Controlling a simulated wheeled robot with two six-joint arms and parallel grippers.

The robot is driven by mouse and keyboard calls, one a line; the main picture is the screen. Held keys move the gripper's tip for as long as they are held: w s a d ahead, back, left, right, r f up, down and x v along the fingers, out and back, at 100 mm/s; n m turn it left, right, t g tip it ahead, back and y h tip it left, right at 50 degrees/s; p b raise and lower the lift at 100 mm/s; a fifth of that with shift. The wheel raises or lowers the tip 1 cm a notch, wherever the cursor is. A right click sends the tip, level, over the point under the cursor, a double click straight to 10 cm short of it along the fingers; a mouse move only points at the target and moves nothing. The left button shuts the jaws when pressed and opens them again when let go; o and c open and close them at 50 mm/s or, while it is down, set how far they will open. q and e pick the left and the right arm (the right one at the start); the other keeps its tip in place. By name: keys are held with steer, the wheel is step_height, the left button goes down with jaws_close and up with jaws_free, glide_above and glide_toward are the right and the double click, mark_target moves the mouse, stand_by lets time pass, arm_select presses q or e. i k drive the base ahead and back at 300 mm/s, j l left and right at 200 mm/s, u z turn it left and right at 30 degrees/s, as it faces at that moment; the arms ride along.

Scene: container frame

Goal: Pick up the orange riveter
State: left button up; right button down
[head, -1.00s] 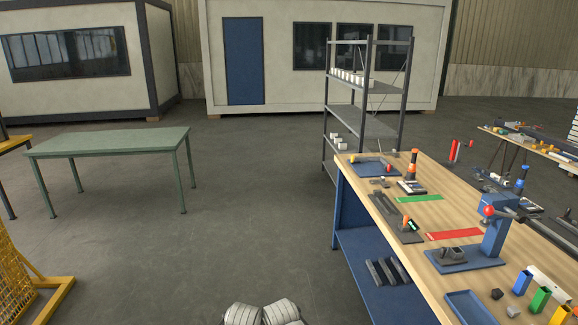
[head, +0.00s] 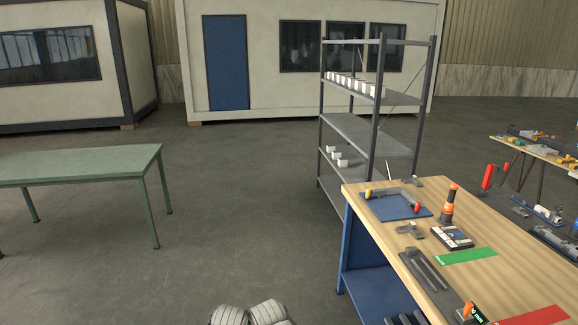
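An upright orange and black tool (head: 449,204) stands on the wooden-topped workbench (head: 396,245) at the right. It may be the orange riveter, but its shape is too small to be sure. A second small orange piece (head: 468,311) lies low on the bench beside a dark unit with a green display, partly cut by the bottom edge. Neither of my grippers is in view. Only pale, rounded parts that look like mine show at the bottom centre.
On the bench are a blue mat (head: 382,207) with red and yellow pieces, a dark boxed device (head: 452,237), a green strip (head: 466,256) and a red strip (head: 535,316). A metal shelf (head: 368,130) stands behind it. A green table (head: 80,165) is at left; the floor between is open.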

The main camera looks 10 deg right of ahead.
mark_target(449, 207)
steer(key=i, duration=1.5)
steer(key=i+z, duration=0.3)
steer(key=i+j+z, duration=0.1)
steer(key=i+z, duration=0.15)
steer(key=i, duration=0.15)
steer(key=i+z, duration=0.2)
steer(key=z, duration=0.3)
steer(key=i+z, duration=0.15)
steer(key=z, duration=0.3)
steer(key=i+j+z, duration=0.15)
steer(key=z, duration=0.35)
steer(key=i+z, duration=0.2)
steer(key=z, duration=0.3)
steer(key=i+j+z, duration=0.15)
steer(key=z, duration=0.35)
steer(key=i+j+z, duration=0.25)
steer(key=z, duration=0.2)
